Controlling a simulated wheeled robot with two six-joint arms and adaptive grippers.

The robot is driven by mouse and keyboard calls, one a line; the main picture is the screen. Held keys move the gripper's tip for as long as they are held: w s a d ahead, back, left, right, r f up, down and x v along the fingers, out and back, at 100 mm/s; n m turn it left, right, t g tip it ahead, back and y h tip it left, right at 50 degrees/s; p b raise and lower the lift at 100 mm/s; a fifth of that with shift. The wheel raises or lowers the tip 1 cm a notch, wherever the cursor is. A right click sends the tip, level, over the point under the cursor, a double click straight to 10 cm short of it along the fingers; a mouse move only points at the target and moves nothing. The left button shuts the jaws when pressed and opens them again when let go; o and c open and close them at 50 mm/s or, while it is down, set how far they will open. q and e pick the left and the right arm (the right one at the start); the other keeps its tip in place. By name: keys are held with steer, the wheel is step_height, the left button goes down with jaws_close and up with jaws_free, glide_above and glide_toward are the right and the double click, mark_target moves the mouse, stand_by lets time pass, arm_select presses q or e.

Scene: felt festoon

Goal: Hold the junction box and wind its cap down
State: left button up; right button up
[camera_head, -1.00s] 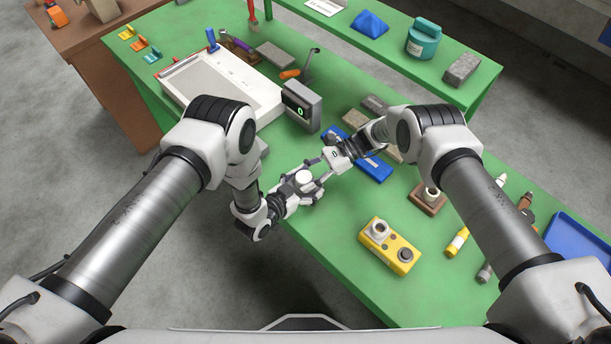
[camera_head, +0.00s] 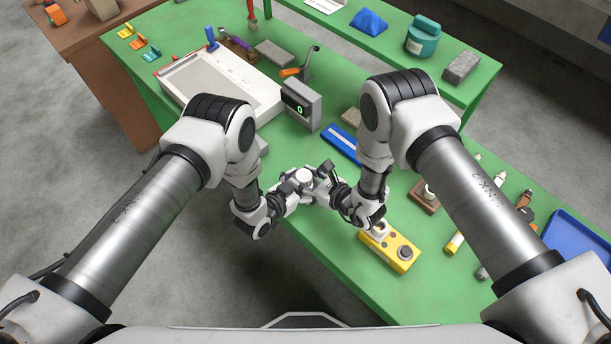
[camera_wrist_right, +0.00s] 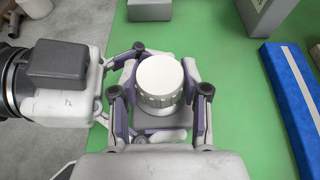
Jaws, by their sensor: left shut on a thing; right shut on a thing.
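The junction box (camera_wrist_right: 163,133) is a grey square block, mostly hidden between my grippers above the green table. Its round white ribbed cap (camera_wrist_right: 160,78) sits upright on top; it also shows in the head view (camera_head: 304,174). My left gripper (camera_head: 297,181) comes in from the left and is shut on the box. My right gripper (camera_head: 313,179) comes in from the right. In the right wrist view its fingers (camera_wrist_right: 160,90) stand on both sides of the cap, shut on it.
A blue bar (camera_head: 341,146) and a grey display box (camera_head: 301,104) stand behind the grippers. A yellow block with round fittings (camera_head: 400,254) lies close to my right wrist. A white-topped tray (camera_head: 222,82) is at the back left. The front table edge is near.

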arm_select(q)
steer(key=shift+d, duration=0.1)
arm_select(e)
steer(key=shift+m, duration=0.3)
steer(key=o, duration=1.2)
arm_select(q)
steer(key=shift+w, duration=0.1)
arm_select(e)
steer(key=n+g+y, duration=0.2)
steer(key=n, duration=0.1)
steer(key=shift+w+d, duration=0.1)
steer(key=shift+w, duration=0.1)
steer(key=n+g+y, duration=0.1)
steer(key=n+g, duration=0.3)
steer(key=shift+w+d+g+y, duration=0.1)
steer(key=shift+w+g+y, duration=0.05)
steer(key=shift+g+y, duration=0.25)
steer(key=n+g, duration=0.4)
steer(key=g, duration=0.1)
steer(key=shift+n+g+h, duration=0.5)
steer(key=shift+n+g, duration=0.9)
steer(key=shift+n, duration=0.1)
